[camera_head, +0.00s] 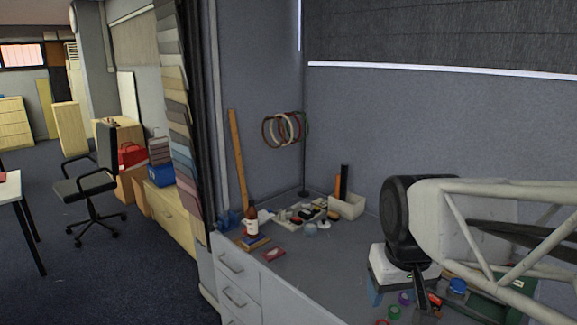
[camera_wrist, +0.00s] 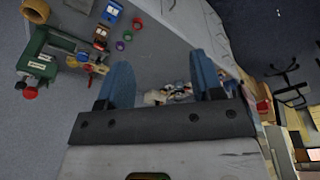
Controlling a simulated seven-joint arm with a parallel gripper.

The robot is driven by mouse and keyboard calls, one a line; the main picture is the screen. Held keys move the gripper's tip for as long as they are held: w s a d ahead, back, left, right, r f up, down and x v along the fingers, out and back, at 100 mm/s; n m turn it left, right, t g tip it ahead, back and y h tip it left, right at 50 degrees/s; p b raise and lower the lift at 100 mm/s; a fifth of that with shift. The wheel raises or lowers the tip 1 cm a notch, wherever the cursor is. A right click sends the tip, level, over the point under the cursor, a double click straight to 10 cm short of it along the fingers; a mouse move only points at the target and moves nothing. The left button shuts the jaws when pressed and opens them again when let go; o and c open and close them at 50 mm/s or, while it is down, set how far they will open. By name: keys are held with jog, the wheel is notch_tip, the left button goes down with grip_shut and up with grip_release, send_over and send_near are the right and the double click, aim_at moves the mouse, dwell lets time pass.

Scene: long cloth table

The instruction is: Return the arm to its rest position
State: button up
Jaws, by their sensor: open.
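My gripper (camera_wrist: 162,68) shows in the wrist view as two blue fingers set wide apart on a dark bar. It is open, and nothing is held between the fingers. Beyond the gap, small items (camera_wrist: 170,93) lie in the distance on the table, apart from the fingers. In the head view my arm reaches in from the right edge over the right part of the grey table (camera_head: 310,270). I cannot make out the fingers clearly there.
A green machine (camera_wrist: 38,62) and several small coloured items stand on the table at left in the wrist view. The table's front middle is clear.

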jog(key=s+d+f+m, duration=0.1)
jog(key=s+f, duration=0.2)
jog(key=s, duration=0.4)
jog(key=shift+f, duration=0.4)
